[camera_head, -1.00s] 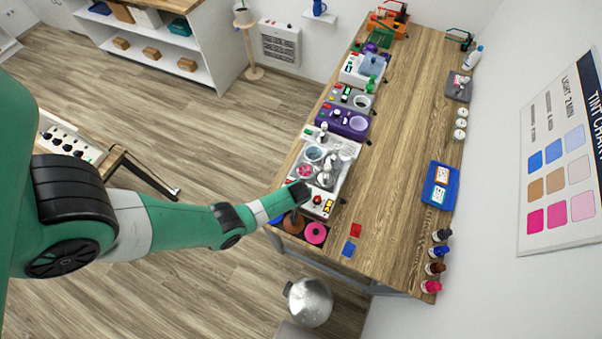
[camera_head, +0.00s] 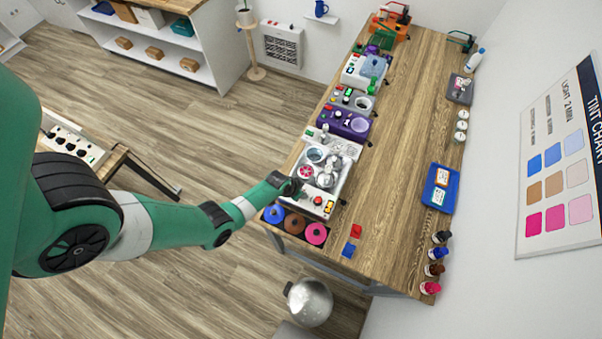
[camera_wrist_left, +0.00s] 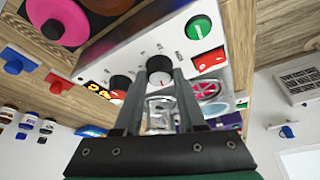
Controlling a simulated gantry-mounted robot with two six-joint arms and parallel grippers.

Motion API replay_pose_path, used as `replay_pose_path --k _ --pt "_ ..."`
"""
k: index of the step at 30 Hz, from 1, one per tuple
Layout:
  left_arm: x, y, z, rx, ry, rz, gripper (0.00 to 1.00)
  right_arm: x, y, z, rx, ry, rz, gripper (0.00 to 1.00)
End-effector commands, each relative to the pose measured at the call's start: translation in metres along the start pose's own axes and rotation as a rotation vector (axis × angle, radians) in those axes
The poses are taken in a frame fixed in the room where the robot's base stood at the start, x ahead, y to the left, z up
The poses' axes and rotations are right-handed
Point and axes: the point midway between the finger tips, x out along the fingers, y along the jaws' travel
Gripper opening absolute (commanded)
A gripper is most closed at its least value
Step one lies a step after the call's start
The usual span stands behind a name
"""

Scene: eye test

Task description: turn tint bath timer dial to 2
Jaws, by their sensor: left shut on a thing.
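The white machine (camera_head: 309,206) with a wet tray and cups stands at the near end of the long bench. Its control panel fills the upper middle of the left wrist view (camera_wrist_left: 160,35). A black dial with a pale face (camera_wrist_left: 158,64) sits on that panel, with small marks around it too small to read. My left gripper (camera_wrist_left: 157,75) is shut on this dial, one finger at each side. In the head view the left gripper (camera_head: 296,188) is at the machine's left edge and hides the dial. My right gripper is not in view.
A second black knob (camera_wrist_left: 120,83) and an orange display (camera_wrist_left: 97,90) are close beside the held dial. A green button (camera_wrist_left: 198,27) and a red switch (camera_wrist_left: 210,60) are on the other side. Coloured discs (camera_head: 315,233) lie in front of the machine.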

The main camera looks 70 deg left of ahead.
Motion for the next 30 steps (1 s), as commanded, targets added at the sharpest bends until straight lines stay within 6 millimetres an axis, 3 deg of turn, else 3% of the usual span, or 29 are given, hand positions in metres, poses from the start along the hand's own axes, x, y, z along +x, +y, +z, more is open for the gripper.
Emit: replay_pose_path --k 21,22,26,30 --pt "0.0003 -0.0006 0.0008 0.078 -0.003 0.031 0.0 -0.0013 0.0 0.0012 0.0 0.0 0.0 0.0" --pt "0.0003 -0.0006 0.0008 0.078 -0.003 0.031 0.45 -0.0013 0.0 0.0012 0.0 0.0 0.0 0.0" --pt "0.0003 -0.0005 0.0007 0.078 -0.002 0.031 0.68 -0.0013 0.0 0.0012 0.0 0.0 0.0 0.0" --pt "0.0002 -0.0005 0.0005 0.078 -0.002 0.031 0.7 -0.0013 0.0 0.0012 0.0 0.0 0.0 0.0"
